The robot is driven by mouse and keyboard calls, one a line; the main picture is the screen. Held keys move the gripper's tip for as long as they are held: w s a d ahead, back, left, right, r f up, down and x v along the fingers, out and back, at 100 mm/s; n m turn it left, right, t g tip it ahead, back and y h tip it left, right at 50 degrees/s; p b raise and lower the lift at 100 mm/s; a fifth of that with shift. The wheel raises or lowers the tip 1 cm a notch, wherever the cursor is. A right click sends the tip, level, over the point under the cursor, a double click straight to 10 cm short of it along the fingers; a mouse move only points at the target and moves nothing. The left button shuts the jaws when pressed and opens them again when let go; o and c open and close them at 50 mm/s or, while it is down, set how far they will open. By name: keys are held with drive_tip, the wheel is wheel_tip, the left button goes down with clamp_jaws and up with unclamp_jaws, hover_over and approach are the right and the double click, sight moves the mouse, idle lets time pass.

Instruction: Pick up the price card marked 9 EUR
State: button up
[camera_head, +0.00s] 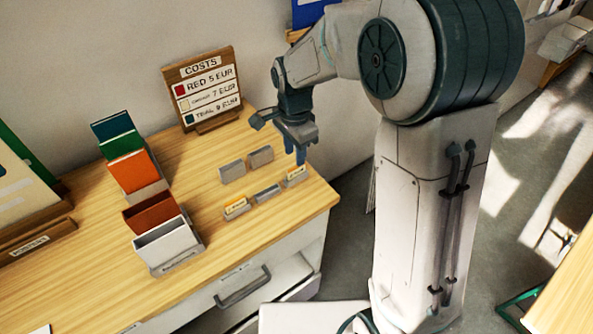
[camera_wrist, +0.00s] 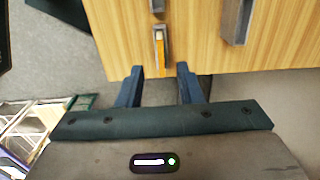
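Two small price cards stand in holders near the right end of the wooden table. One orange-and-white card (camera_head: 296,172) is at the table's right edge, the other card (camera_head: 236,206) is further left. Their print is too small to read, so I cannot tell which is marked 9 EUR. My gripper (camera_head: 300,156) is above and close to the right-hand card. In the wrist view my gripper (camera_wrist: 160,84) is open with two blue fingers apart. An orange card (camera_wrist: 160,50) in a holder shows just ahead of the gap between them. Nothing is seen held.
Grey holders (camera_head: 232,171), (camera_head: 261,157) and (camera_head: 267,193) without visible cards stand nearby. A COSTS board (camera_head: 203,88) stands at the back, listing red 5, a middle line 7 and teal 9 EUR. Racks of coloured sheets (camera_head: 133,170) stand left. The table (camera_head: 205,270) has bare wood in front.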

sight(296, 173)
drive_tip(key=shift+w+d+f+p, duration=0.1)
drive_tip(key=shift+f+p, duration=0.3)
drive_tip(key=shift+f, duration=0.95)
drive_tip(key=shift+w+d+f+p, duration=0.1)
drive_tip(key=shift+f+p, duration=0.25)
drive_tip(key=shift+f, duration=1)
clamp_jaws()
